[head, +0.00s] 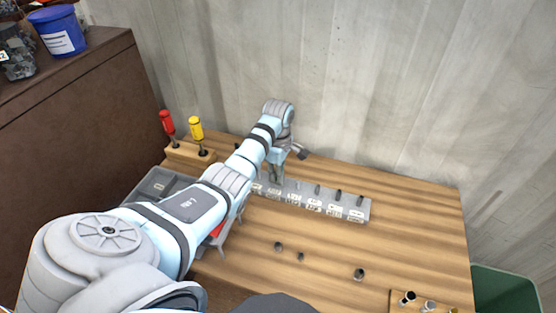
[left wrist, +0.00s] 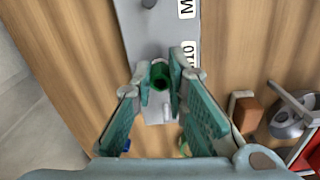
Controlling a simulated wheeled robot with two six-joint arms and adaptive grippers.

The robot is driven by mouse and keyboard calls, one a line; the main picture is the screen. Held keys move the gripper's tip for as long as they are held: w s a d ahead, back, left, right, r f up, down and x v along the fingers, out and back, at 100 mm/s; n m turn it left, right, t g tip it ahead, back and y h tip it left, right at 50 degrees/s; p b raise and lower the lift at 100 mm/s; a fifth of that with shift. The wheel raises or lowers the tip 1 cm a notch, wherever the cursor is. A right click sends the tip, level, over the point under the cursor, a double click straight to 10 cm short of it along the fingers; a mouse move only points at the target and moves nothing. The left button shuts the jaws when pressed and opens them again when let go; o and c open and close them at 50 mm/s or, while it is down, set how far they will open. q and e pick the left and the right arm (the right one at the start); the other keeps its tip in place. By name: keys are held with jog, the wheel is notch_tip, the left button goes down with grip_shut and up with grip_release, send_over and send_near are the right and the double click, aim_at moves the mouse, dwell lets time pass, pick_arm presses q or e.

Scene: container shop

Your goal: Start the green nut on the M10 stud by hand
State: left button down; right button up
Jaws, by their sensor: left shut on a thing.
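My left gripper (head: 276,176) is over the left part of the grey stud rail (head: 362,208), which carries white labels and a row of studs. In the left wrist view the fingertips of the left gripper (left wrist: 161,78) are shut on the green nut (left wrist: 158,72), which has a dark centre. The nut is over the rail (left wrist: 155,32) beside a label whose visible part reads "10". The M10 stud is hidden under the nut and fingers, so I cannot tell whether the nut touches it. My right gripper is not in view.
Small dark parts (head: 358,274) stand on the wooden bench (head: 420,235) in front of the rail. Red (head: 167,122) and yellow (head: 196,128) screwdrivers stand in a block at left. A wooden holder (head: 396,305) is at front right. The metal wall (head: 370,90) rises behind.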

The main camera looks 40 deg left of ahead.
pick_arm(q)
jog(key=shift+f, duration=0.55)
jog(key=m, duration=0.7)
jog(key=shift+m, duration=0.4)
jog(key=m, duration=0.4)
jog(key=shift+s, duration=0.1)
jog(key=m, duration=0.3)
jog(key=shift+m, duration=0.3)
jog(key=c, duration=2)
grip_release()
jog(key=shift+m, duration=0.5)
jog(key=o, duration=0.5)
